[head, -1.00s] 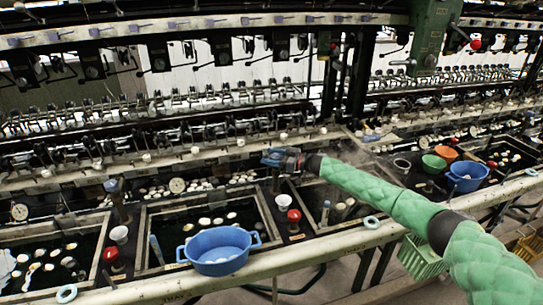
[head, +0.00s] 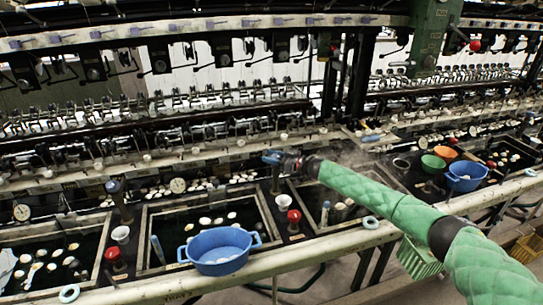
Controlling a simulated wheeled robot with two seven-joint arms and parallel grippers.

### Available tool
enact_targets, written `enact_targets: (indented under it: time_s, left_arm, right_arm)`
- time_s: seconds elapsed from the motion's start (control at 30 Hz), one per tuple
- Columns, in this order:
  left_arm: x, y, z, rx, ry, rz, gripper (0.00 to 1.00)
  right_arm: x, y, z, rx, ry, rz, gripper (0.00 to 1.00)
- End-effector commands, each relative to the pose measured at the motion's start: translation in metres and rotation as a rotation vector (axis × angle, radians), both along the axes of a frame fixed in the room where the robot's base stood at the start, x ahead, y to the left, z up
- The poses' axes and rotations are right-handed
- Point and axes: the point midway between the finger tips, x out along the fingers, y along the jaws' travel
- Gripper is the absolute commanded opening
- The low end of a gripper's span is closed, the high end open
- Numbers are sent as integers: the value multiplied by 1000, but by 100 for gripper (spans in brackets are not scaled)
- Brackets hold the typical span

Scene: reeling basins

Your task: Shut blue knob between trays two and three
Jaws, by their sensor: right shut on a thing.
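My right gripper (head: 276,158) reaches in from the right on its green-sleeved arm. It is shut on the blue knob (head: 268,156) atop a dark post (head: 275,182) between two dark water trays. The fingers and the knob overlap and look small, so the knob's exact angle is unclear. The tray to the left (head: 147,211) holds several white cocoons; the tray to the right (head: 301,196) is partly covered by my arm. Another blue knob (head: 113,186) stands on a post further left. My left gripper is not in view.
A blue basin (head: 221,262) sits on the front rail (head: 330,244). Red knobs (head: 294,215) and white cups (head: 283,201) stand between trays. Green (head: 433,162) and blue bowls (head: 467,184) lie at the right. Reeling machinery spans the back.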

Motion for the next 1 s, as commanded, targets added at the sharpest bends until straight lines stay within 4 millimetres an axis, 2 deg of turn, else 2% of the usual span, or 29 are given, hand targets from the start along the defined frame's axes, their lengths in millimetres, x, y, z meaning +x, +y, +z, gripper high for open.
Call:
enact_targets:
  time_s: [0.23,0.43,0.7,1.0]
  left_arm:
    - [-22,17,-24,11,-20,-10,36]
    - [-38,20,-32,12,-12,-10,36]
    - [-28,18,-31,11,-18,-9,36]
    - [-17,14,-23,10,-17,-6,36]
  right_arm:
    - [1,-1,2,2,4,-175,18]
    - [4,-3,0,3,5,-336,18]
    - [7,-6,-2,3,4,-498,18]
    - [9,-7,0,2,2,-589,18]
